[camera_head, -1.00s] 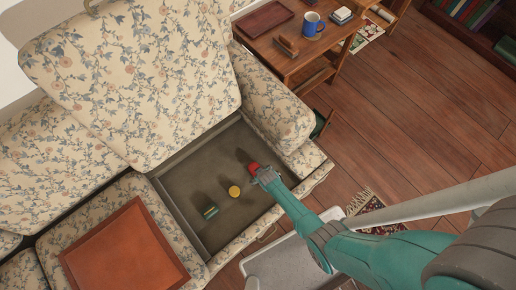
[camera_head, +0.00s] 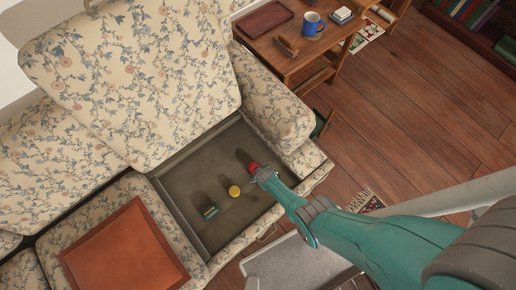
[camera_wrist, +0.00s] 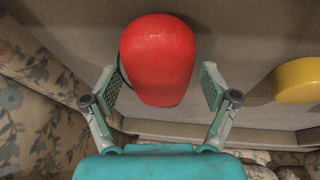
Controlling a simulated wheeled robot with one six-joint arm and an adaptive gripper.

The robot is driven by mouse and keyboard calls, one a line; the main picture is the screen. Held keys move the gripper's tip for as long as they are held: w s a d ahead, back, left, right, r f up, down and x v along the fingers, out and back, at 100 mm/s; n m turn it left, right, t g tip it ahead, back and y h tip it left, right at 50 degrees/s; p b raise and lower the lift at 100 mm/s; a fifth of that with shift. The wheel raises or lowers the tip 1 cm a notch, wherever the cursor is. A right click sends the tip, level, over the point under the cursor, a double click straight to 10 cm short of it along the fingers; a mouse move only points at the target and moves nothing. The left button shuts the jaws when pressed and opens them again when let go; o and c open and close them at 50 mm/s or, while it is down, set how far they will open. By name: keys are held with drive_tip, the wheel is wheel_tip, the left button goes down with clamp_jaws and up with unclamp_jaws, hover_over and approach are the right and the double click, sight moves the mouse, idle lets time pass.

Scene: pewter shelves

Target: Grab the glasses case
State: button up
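A smooth red rounded object, apparently the glasses case (camera_head: 254,168), is in the open storage box under the raised sofa seat, near its right side. It also shows large in the wrist view (camera_wrist: 158,58). My gripper (camera_head: 262,174) is right at it, reaching in over the box's front edge. In the wrist view my gripper (camera_wrist: 160,92) is open, with one finger on each side of the red case's near end. A gap shows between the case and the right pad; the left pad is very close to it. The case's underside is hidden.
A yellow round object (camera_head: 234,191) and a dark green striped object (camera_head: 210,211) lie in the storage box (camera_head: 190,180). The floral raised seat (camera_head: 140,80) stands behind. A red-brown board (camera_head: 125,255) lies on the left cushion. A wooden table (camera_head: 290,62) stands behind right.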

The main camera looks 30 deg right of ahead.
drive_tip(key=c, duration=0.8)
drive_tip(key=shift+r, duration=0.25)
drive_tip(key=shift+c, duration=0.2)
